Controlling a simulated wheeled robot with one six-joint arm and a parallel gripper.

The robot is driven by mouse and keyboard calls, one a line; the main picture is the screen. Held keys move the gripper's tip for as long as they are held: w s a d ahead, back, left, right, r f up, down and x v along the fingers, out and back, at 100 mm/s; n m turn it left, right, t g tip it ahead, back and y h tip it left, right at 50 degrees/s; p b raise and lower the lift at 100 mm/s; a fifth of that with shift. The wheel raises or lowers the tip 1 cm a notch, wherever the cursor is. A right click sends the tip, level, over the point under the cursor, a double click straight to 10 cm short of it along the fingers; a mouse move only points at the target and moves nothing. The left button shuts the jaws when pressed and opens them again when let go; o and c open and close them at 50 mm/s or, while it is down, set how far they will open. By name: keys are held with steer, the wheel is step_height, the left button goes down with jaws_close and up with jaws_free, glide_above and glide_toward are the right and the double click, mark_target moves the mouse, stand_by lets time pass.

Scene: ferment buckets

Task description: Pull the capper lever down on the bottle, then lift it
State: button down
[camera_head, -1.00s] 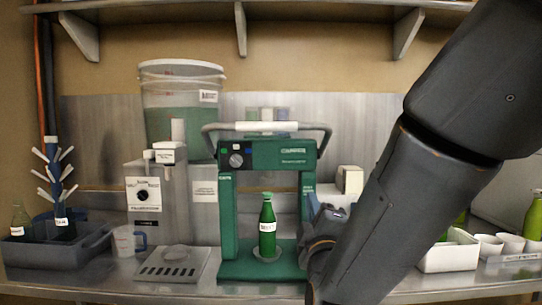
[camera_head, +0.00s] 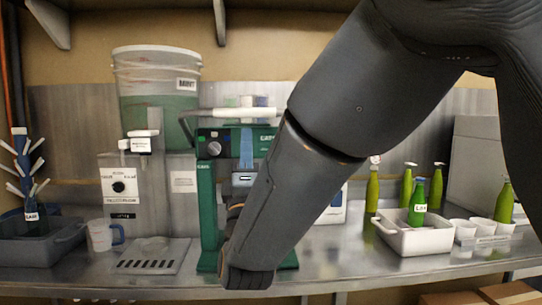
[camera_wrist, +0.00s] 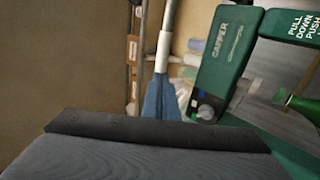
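The green capper (camera_head: 207,215) stands on the steel counter, partly hidden by my arm. Its lever, with a white grip (camera_head: 245,113), is up above the capper head; the grip also shows in the wrist view (camera_wrist: 163,52). My gripper (camera_head: 246,135) points up in front of the capper head, its blue fingertips just below the grip. In the wrist view the blue finger (camera_wrist: 160,98) overlaps the grip's near end; whether it touches I cannot tell. The fingers line up, so their opening is unclear. A green bottle (camera_wrist: 305,104) shows partly between the capper's columns; my arm hides it in the head view.
A white tray (camera_head: 420,243) holding a labelled green bottle (camera_head: 418,203) stands right, near several bottles and white cups. A bottle tree (camera_head: 27,180) is far left.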

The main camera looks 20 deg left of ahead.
mark_target(246, 115)
steer(key=p+x, duration=0.1)
steer(key=x, duration=0.4)
steer(key=shift+w+a+r, duration=0.1)
steer(key=shift+w+r, duration=0.1)
steer(key=shift+w, duration=0.05)
